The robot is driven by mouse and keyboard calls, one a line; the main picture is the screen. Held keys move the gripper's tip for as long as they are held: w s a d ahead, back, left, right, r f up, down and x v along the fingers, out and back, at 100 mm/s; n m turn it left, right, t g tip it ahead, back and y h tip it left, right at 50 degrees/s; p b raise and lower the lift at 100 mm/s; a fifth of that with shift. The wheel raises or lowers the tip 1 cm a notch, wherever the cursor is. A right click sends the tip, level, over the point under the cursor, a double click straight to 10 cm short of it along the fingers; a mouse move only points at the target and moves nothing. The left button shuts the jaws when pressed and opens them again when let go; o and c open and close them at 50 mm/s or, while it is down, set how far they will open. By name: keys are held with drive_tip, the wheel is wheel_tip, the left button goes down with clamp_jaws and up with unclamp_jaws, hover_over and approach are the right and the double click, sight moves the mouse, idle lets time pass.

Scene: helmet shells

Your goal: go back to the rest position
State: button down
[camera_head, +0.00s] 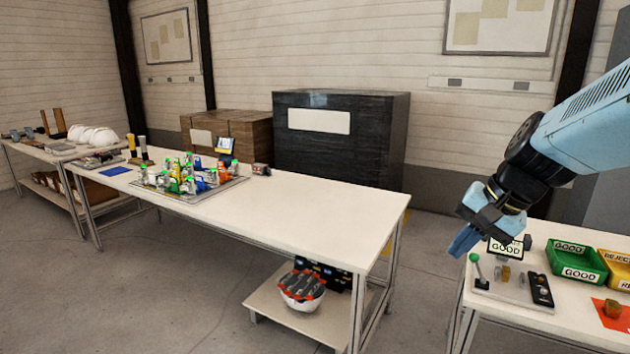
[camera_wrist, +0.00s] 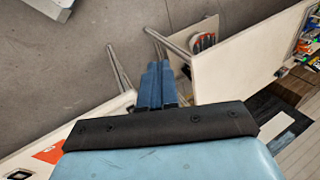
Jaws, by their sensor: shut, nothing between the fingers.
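My gripper (camera_head: 465,241) is at the right in the head view, held in the air just above and left of the right-hand table's (camera_head: 558,322) back corner. Its blue fingers point down and are together, with nothing between them. The fingers also show in the wrist view (camera_wrist: 156,78), over the gap between two tables with grey floor beyond. My blue arm comes in from the right edge.
The long table (camera_head: 330,212) has a bare right half and a fixture tray (camera_head: 188,192) with clamps. A green GOOD bin (camera_head: 577,263), a yellow bin (camera_head: 615,272) and a lever device (camera_head: 477,272) stand on the right-hand table.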

drive_tip(key=s+a+r+n+t+h, duration=0.2)
drive_tip(key=s+r+n+h, duration=0.1)
drive_tip(key=s+n, duration=0.3)
drive_tip(key=shift+s+a+r+n+h, duration=0.15)
drive_tip(key=shift+r+n+h, duration=0.15)
drive_tip(key=shift+r+n, duration=0.25)
